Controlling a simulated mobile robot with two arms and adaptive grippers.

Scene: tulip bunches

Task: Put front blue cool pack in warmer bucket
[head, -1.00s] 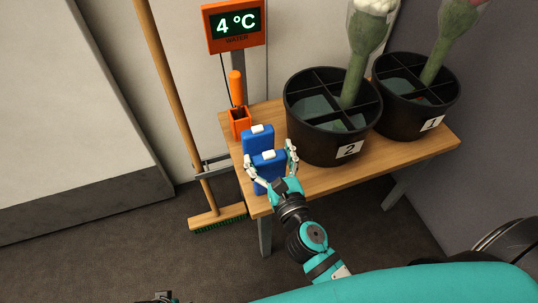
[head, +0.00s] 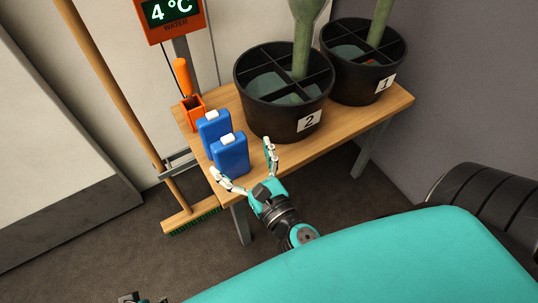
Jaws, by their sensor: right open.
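The front blue cool pack (head: 230,158) stands upright with a white cap on the table's left end. A second blue cool pack (head: 209,132) stands just behind it, partly hidden. My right gripper (head: 242,158) is open at the front pack's near right side. One finger crosses near its lower left corner, the other stands apart to its right; contact cannot be told. Black bucket 2 (head: 287,125) and black bucket 1 (head: 362,92) stand on the table, each with dividers and stems inside. Part of what may be my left gripper (head: 135,298) shows at the bottom edge.
A display (head: 170,12) reads 4 °C, labelled WATER. An orange holder (head: 193,113) with an orange handle stands behind the packs. A broom (head: 120,95) leans left of the wooden table (head: 336,135). The tabletop right of bucket 2's front is bare.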

